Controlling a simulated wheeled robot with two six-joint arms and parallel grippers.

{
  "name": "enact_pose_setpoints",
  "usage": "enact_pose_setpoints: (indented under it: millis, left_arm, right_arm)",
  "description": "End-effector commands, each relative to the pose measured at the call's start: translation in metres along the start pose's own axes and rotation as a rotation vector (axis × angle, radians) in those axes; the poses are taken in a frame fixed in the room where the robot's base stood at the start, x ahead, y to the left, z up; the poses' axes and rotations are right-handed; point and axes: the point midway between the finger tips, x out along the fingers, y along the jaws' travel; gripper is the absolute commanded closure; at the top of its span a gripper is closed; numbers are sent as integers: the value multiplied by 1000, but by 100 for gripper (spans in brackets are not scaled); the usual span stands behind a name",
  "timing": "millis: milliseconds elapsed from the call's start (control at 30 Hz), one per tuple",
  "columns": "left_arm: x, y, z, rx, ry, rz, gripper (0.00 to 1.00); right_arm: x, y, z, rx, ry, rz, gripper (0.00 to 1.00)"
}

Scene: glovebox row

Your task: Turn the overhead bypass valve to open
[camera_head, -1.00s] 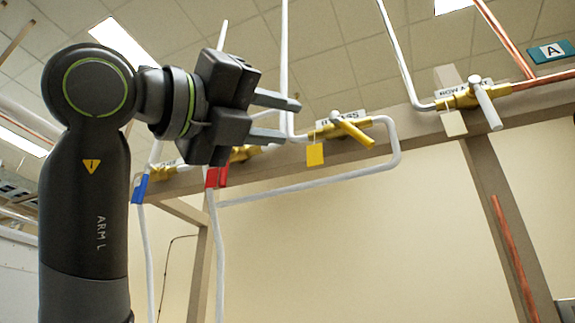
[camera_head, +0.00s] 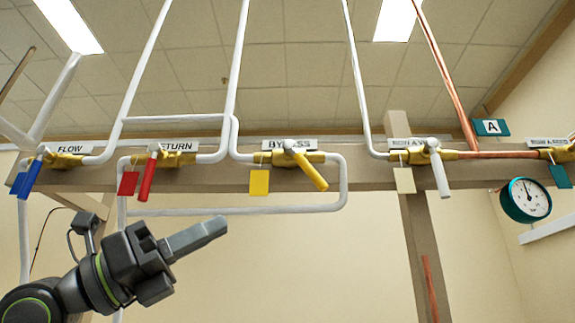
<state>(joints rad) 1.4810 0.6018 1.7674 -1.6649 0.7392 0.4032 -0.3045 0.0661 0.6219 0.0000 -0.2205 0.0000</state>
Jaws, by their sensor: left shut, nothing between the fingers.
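The bypass valve (camera_head: 290,157) is a brass body on the overhead beam, under a label reading BYPASS. Its yellow lever (camera_head: 309,171) slants down to the right, at an angle to the pipe. A yellow tag (camera_head: 260,182) hangs at its left. My left gripper (camera_head: 222,226) is at lower left, below the beam, its fingers shut together with nothing between them and pointing right and slightly up. It is apart from the lever, below it and to its left. My right gripper is not in view.
The red-levered return valve (camera_head: 147,176) and blue-levered flow valve (camera_head: 32,176) are to the left. A white-levered valve (camera_head: 438,170) and a gauge (camera_head: 526,200) are to the right. A white pipe loop (camera_head: 240,210) runs under the beam. The space below is clear.

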Motion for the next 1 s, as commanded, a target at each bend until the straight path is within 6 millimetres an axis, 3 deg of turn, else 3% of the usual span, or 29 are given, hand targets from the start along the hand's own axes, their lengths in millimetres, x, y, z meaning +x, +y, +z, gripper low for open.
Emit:
enact_pose_setpoints:
  millis: [133,267,767,1000]
  left_arm:
    - [-6,6,2,-7,-35,-23,100]
    - [1,5,3,-7,-40,-29,100]
    - [99,1,10,-10,-37,-29,100]
    - [125,2,8,-8,-38,-26,100]
  right_arm:
    - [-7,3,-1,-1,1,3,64]
    - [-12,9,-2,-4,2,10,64]
    - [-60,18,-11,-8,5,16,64]
    - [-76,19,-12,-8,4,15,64]
